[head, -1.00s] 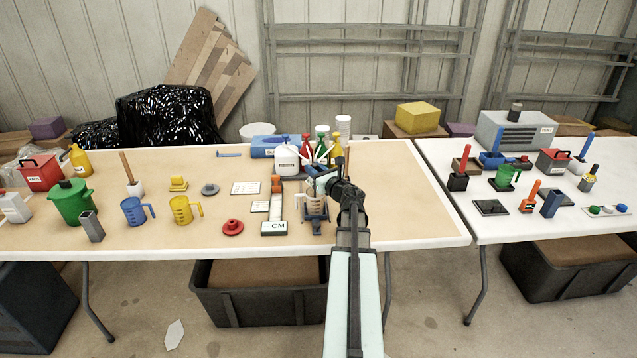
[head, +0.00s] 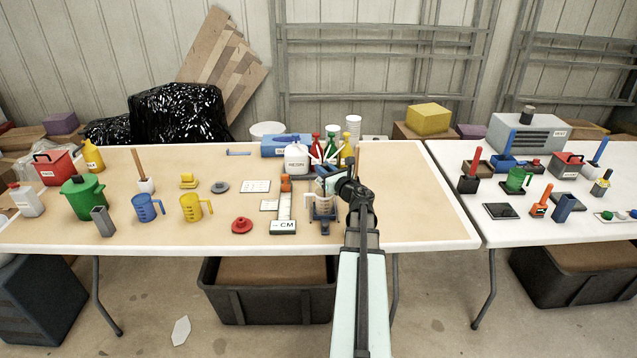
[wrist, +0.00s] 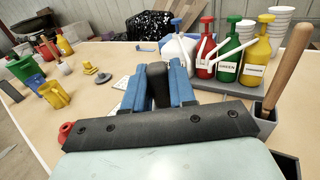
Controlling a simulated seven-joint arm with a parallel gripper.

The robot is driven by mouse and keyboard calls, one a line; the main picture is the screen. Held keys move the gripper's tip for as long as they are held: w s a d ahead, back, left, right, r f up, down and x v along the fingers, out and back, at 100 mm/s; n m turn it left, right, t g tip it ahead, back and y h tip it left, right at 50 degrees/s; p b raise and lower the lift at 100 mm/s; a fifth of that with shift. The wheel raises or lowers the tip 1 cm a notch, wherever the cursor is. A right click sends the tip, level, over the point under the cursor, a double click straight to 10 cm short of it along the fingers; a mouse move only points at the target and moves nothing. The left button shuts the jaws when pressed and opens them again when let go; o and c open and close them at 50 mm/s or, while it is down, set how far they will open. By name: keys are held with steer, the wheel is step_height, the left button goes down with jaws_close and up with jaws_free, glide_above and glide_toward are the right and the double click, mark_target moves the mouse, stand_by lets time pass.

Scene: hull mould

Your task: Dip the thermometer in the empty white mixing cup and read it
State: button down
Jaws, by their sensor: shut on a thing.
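My gripper (head: 326,184) is above a pale, whitish cup (head: 323,201) in a dark blue stand (head: 323,220) near the table's front edge. In the wrist view my blue fingers (wrist: 158,88) are shut on a black rounded handle (wrist: 157,82), which looks like the thermometer's. Its lower part is hidden, so I cannot tell whether a probe is inside the cup. No reading is visible. My gripper partly covers the cup's top, and its inside does not show.
Behind are a white resin jug (head: 296,160), pump bottles (wrist: 258,45) and stacked white cups (head: 353,124). A wooden-handled tool (wrist: 288,65) stands close on the right in the wrist view. A scale marked CM (head: 284,227) lies left of the stand. The table's right part is clear.

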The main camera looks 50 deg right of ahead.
steer(key=shift+r, duration=4.85)
step_height(320, 180, up, 3)
steer(key=shift+f, duration=0.1)
